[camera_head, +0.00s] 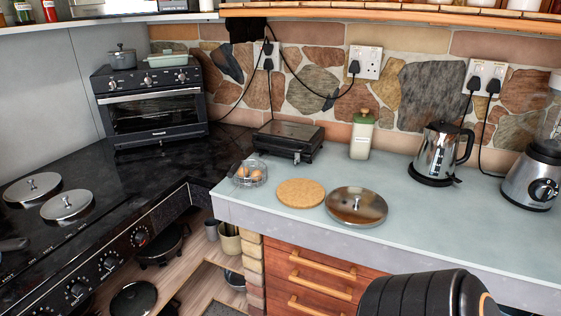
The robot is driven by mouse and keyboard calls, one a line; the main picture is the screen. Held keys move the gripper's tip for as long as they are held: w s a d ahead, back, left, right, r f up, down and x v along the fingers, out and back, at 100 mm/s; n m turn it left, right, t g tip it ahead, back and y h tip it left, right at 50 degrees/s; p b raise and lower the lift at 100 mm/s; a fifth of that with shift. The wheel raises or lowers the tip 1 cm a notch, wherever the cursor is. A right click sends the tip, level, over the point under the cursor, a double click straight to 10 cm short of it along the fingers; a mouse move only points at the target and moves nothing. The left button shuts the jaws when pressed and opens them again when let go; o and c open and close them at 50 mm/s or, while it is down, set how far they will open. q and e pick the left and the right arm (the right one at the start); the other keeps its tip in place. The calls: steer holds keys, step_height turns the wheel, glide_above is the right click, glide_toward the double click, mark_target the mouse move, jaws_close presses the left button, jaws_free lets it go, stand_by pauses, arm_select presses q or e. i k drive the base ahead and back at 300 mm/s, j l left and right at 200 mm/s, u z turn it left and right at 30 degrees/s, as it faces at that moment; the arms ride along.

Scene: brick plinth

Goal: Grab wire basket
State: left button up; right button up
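A small round wire basket (249,174) stands on the pale grey counter, near its left front corner. Several brown, egg-like things sit in it. It is upright, and nothing of mine is near it. Neither my left nor my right gripper shows in this view. A dark rounded part at the bottom right edge looks like a link of my own arm; its gripper end is out of view.
Right of the basket are a cork mat (300,193) and a steel lid (356,206). Behind it is a black grill (288,140). The black hob (95,192) is left.

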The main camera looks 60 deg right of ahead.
mark_target(231, 173)
steer(key=z, duration=1.6)
